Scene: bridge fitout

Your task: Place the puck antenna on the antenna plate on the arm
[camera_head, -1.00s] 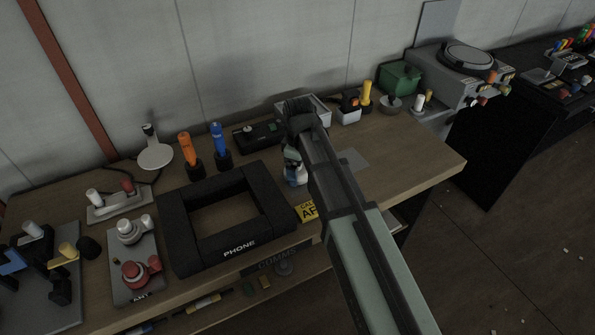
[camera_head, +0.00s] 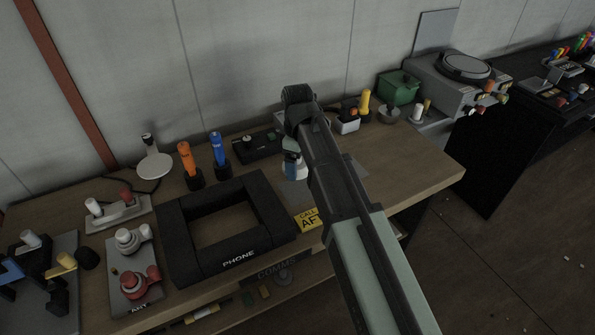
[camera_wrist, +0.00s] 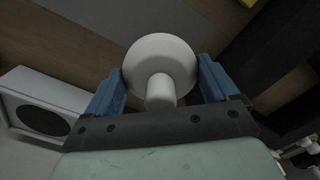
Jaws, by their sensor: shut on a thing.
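My gripper (camera_wrist: 160,88) has blue fingers, shut on a white puck with a round disc and a short stem, which I take as the puck antenna (camera_wrist: 162,55). In the head view my gripper (camera_head: 293,160) is above the bench's middle, right of the black PHONE frame, with the white puck (camera_head: 295,172) partly hidden by the fingers. A pale round plate (camera_head: 155,167) by a short post stands at the back left of the bench. It looks like the antenna plate, well left of my gripper. Its arm is hard to make out.
The ANT board (camera_head: 149,297) with white and red knobs is at front left. Bare bench (camera_head: 400,165) lies right of my arm.

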